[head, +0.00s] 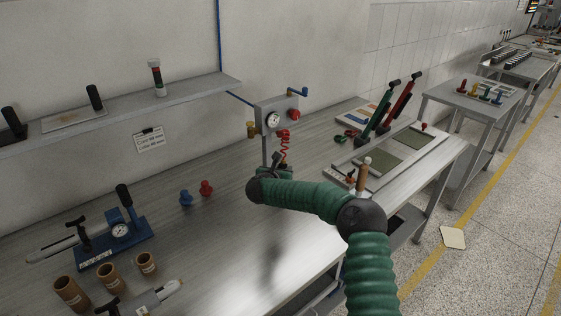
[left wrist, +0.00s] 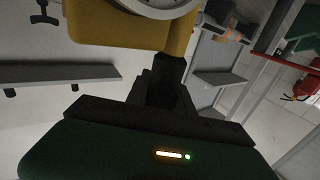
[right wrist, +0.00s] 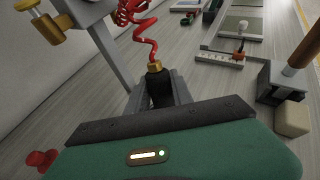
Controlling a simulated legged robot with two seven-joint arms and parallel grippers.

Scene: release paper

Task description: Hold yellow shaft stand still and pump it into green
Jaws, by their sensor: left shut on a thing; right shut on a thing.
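In the left wrist view, my left gripper (left wrist: 166,88) is shut at the lower edge of a yellow body (left wrist: 115,28), which carries a pale round disc (left wrist: 160,4) cut off by the top edge. Neither that gripper nor the yellow body shows in the head view. My right gripper (right wrist: 158,95) is shut on a black hose end (right wrist: 157,84) with a brass tip (right wrist: 155,67). A red coiled hose (right wrist: 143,35) runs up from it; it also shows in the head view (head: 284,146). A gauge (head: 272,120) sits on a grey box on a post; its reading is too small to tell.
Blue and red fittings (head: 196,192) stand left of my right gripper. A blue device with a gauge (head: 118,232) and several brown cylinders (head: 106,276) are at the lower left. A tray (head: 400,152) and red and green levers (head: 396,104) lie right. A shelf (head: 205,90) lines the wall.

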